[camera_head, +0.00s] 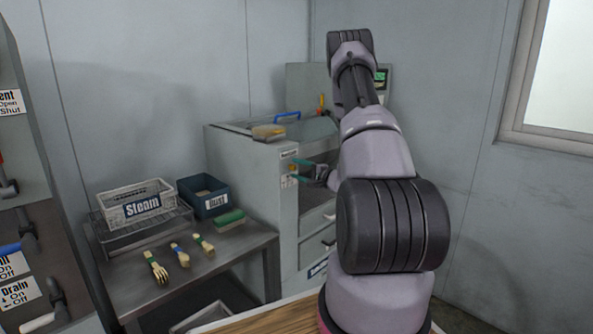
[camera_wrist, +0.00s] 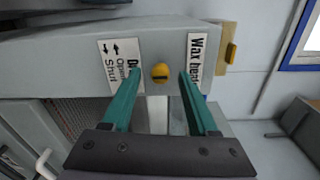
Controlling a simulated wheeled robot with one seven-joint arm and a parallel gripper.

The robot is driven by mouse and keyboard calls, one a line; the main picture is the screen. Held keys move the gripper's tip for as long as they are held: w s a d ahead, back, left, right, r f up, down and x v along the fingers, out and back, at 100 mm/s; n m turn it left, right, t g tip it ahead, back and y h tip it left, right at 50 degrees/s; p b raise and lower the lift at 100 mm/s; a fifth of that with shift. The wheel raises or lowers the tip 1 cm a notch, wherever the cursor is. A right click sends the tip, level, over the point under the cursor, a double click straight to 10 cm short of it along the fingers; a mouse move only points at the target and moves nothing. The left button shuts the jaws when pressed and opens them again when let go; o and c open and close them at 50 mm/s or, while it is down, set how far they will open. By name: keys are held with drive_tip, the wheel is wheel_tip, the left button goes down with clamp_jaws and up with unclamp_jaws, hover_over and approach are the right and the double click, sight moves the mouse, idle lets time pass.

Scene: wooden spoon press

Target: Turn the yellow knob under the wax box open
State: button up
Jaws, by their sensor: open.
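The yellow knob (camera_wrist: 160,73) sits on the grey front face of the wax box (camera_wrist: 75,50) in the wrist view. It has a dark slot and lies between an "Open / Shut" label (camera_wrist: 117,66) and a "Wax heat" label (camera_wrist: 197,62). My gripper (camera_wrist: 158,85) is open, its two teal fingers on either side of the knob, with gaps to it. Whether the tips reach the knob's depth I cannot tell. In the head view my gripper (camera_head: 299,171) is at the box's front face, and the knob is too small to make out clearly. The wax box (camera_head: 240,150) shows there too.
A metal table (camera_head: 190,262) on the left holds a "Steam" crate (camera_head: 125,207), a blue "Dust" bin (camera_head: 203,202), a green brush (camera_head: 229,220) and several wooden-handled tools. A brush-like block (camera_head: 268,131) lies on the box top. A lever panel stands far left.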

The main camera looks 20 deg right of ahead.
drive_tip(key=v, duration=1)
drive_tip(key=s+a+r+n+g+y, duration=0.4)
drive_tip(key=a+r+g, duration=0.2)
drive_tip(key=a+r, duration=0.4)
drive_tip(key=s+a+r+n+g+y, duration=0.4)
drive_tip(key=a+r, duration=0.3)
drive_tip(key=a, duration=0.5)
drive_tip(key=s+a+r+n+g+h, duration=0.2)
drive_tip(key=s+r+h, duration=0.15)
drive_tip(key=s, duration=0.35)
drive_tip(key=s+a+r+n+g+h, duration=0.1)
drive_tip(key=s+r+n+h, duration=0.15)
drive_tip(key=s+h, duration=0.35)
drive_tip(key=s+d+r+m+t+h, duration=0.1)
drive_tip(key=s+d+r+t+h, duration=0.1)
drive_tip(key=s+r+t, duration=0.1)
drive_tip(key=shift+s+d+r+t, duration=0.35)
drive_tip(key=shift+s+r, duration=0.55)
drive_tip(key=shift+r, duration=0.3)
